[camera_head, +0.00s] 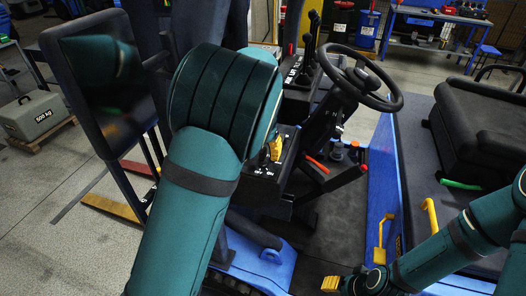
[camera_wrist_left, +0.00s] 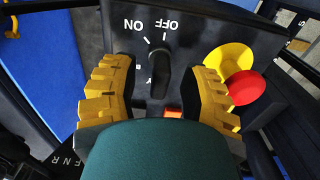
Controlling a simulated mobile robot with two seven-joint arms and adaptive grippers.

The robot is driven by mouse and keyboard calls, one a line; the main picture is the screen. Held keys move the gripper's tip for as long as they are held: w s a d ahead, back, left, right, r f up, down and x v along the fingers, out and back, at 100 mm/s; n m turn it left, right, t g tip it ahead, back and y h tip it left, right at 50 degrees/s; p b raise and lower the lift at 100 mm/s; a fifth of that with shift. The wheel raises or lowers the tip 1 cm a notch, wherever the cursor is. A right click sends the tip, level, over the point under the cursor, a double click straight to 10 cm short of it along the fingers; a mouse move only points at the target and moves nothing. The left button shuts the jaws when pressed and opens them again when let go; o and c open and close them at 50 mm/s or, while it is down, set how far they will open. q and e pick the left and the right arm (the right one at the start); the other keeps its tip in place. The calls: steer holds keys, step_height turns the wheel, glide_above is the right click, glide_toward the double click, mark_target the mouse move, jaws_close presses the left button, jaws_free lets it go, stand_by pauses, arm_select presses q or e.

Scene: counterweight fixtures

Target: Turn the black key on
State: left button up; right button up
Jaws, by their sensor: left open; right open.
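The black key (camera_wrist_left: 158,75) stands on the dark control panel in the left wrist view, its upper end toward the mark beside the upside-down "OFF" label. The "ON" label and its mark lie left of it. My left gripper (camera_wrist_left: 161,82) is open, its yellow fingers either side of the key with gaps showing. In the head view, my left gripper (camera_head: 275,149) is at the panel below the steering wheel, largely hidden by my arm. The key cannot be made out there. My right gripper (camera_head: 331,284) is low at the bottom, away from the panel, apparently empty.
A red button on a yellow base (camera_wrist_left: 238,84) sits close to the right finger. The steering wheel (camera_head: 388,100) and black levers (camera_head: 309,40) rise beside the panel. A black seat (camera_head: 482,125) stands right. A grey 500 kg weight (camera_head: 35,115) is far left.

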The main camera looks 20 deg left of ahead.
arm_select(q)
jaws_close()
steer(key=shift+m, duration=0.3)
steer(key=m, duration=0.4)
steer(key=shift+m, duration=2.2)
jaws_free()
